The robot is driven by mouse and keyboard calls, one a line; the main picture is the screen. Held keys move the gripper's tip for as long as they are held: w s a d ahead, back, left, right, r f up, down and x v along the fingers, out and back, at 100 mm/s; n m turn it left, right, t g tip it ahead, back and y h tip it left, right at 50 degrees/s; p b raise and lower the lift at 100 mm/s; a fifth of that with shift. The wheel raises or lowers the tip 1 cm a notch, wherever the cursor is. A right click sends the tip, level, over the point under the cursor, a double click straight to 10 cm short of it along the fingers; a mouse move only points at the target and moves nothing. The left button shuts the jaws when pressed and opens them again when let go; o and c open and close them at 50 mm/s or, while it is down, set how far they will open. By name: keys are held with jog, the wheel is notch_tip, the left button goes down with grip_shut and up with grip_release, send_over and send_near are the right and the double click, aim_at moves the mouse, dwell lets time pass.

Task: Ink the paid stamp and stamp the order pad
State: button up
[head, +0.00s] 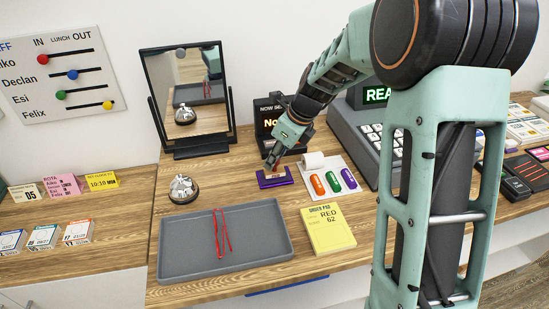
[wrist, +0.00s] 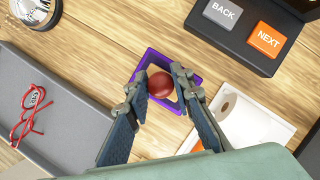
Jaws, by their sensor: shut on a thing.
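My gripper (wrist: 162,86) is shut on the round dark red knob of a stamp (wrist: 160,83), seen from above in the wrist view. The stamp's lower part is hidden under the knob. A purple-rimmed holder or pad (wrist: 173,59) lies around and below it; I cannot tell if the stamp touches it. In the head view my gripper (head: 273,165) is low over this purple piece (head: 276,184). The yellow order pad (head: 328,238), reading "RED 62", lies flat at the counter's front, nearer than the purple piece and to its right. The word "paid" is not visible.
A grey tray (head: 180,262) with thin red items (head: 222,235) is left of the pad. A bell (head: 183,189) and mirror (head: 153,110) stand behind it. A white tray (head: 311,171) holds a paper roll and coloured capsules. A button console (wrist: 235,45) and register (head: 352,137) stand behind.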

notch_tip(320, 180, up, 7)
jog(key=p, duration=0.6)
jog(key=shift+p, duration=0.35)
jog(key=shift+s, duration=0.15)
